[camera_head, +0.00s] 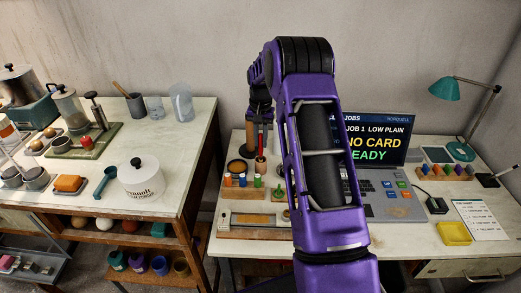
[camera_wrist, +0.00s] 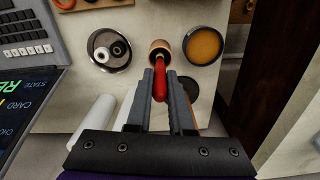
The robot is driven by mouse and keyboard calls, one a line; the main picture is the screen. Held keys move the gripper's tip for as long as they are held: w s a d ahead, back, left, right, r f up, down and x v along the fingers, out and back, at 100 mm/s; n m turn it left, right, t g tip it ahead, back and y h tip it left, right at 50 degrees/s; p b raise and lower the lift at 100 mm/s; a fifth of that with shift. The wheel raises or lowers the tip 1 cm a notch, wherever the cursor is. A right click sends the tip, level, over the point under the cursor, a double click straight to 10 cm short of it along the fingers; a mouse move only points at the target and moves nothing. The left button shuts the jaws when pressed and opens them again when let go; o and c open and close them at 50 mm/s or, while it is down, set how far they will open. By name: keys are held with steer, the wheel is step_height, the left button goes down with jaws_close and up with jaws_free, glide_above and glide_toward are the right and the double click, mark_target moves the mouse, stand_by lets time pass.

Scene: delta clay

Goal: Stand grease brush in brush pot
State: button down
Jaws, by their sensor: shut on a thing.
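The grease brush has a red handle (camera_wrist: 160,84), which shows between my fingertips in the wrist view. Its red handle (camera_head: 261,143) hangs roughly upright below my gripper in the head view. My gripper (camera_wrist: 161,76) is shut on the handle. The brush pot (camera_wrist: 160,46) is a small copper-brown round cup just beyond the fingertips. The brush's lower end overlaps the pot's mouth in the wrist view. I cannot tell how deep it is inside, and the bristles are hidden.
An amber-filled round dish (camera_wrist: 203,45) and a dish holding ring-shaped parts (camera_wrist: 110,50) flank the pot closely. A laptop (camera_head: 398,205) stands right of my arm. Small coloured pegs (camera_head: 243,180) stand in front. A white-topped bench (camera_head: 190,130) is at left.

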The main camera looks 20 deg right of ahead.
mark_target(260, 156)
steer(key=shift+f, duration=1.8)
steer(key=shift+f, duration=0.15)
steer(key=c, duration=0.8)
jaws_free()
step_height(260, 156, up, 12)
steer(key=shift+r, duration=0.2)
steer(key=shift+a, duration=0.1)
